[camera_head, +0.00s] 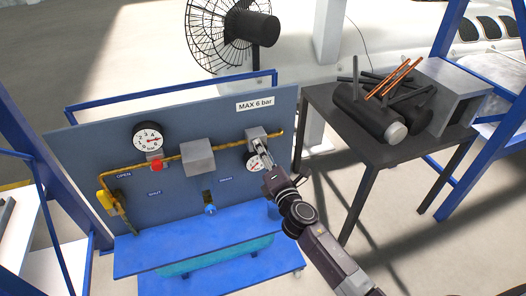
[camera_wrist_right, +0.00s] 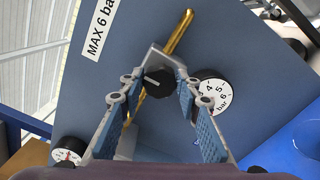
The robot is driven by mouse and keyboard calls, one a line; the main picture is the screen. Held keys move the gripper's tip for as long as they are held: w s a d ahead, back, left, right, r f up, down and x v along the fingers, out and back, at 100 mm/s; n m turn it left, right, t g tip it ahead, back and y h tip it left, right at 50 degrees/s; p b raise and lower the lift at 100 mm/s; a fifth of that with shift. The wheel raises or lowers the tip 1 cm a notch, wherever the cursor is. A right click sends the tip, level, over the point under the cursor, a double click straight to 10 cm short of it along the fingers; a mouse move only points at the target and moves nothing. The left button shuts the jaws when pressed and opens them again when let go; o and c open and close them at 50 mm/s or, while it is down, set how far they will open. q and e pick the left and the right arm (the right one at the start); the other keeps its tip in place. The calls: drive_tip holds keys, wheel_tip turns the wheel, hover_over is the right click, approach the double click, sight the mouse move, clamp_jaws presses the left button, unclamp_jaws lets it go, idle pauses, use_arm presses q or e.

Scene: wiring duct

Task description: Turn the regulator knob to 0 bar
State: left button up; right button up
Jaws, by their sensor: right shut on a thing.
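The regulator (camera_head: 256,133) is a grey block on the yellow pipe of the blue panel, below the "MAX 6 bar" sign. Its black knob (camera_wrist_right: 158,83) shows in the right wrist view between my fingertips; in the head view my gripper covers it. My right gripper (camera_head: 265,150) reaches in from the lower right, and its fingers (camera_wrist_right: 157,90) are shut on the knob from both sides. The regulator's white gauge (camera_wrist_right: 213,92) sits beside the knob, partly hidden by a finger; its needle reading cannot be told. My left gripper is in neither view.
Another white gauge (camera_head: 152,134) with a red needle stands above a red part (camera_head: 156,165). A grey box (camera_head: 198,157), a yellow lever (camera_head: 105,199) and a blue knob (camera_head: 210,209) are also on the panel. A dark table (camera_head: 318,97) with cylinders and rods stands right.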

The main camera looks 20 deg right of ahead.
drive_tip(key=o, duration=1.2)
drive_tip(key=shift+c, duration=0.2)
drive_tip(key=s, duration=1.2)
drive_tip(key=shift+d, duration=0.2)
drive_tip(key=shift+f, duration=0.15)
drive_tip(key=s+d+f+m+g, duration=0.1)
drive_tip(key=s+f+m+g, duration=0.25)
drive_tip(key=f, duration=0.75)
drive_tip(key=s+d+f+m+g, duration=0.1)
drive_tip(key=s+f+m+g, duration=0.2)
drive_tip(key=f, duration=0.9)
drive_tip(key=s+f+m+g, duration=0.25)
drive_tip(key=s+f, duration=0.25)
drive_tip(key=f, duration=0.6)
drive_tip(key=s+f+m+g, duration=0.2)
drive_tip(key=s+f+m, duration=0.2)
drive_tip(key=s+f, duration=0.3)
drive_tip(key=s+f+m+g, duration=0.3)
drive_tip(key=s+f, duration=0.4)
drive_tip(key=s, duration=1)
drive_tip(key=s+d+f+m+g, duration=0.1)
drive_tip(key=s+f+m+g, duration=0.2)
drive_tip(key=s+f+m, duration=0.2)
drive_tip(key=s+f, duration=0.3)
drive_tip(key=s, duration=0.4)
drive_tip(key=shift+h, duration=0.3)
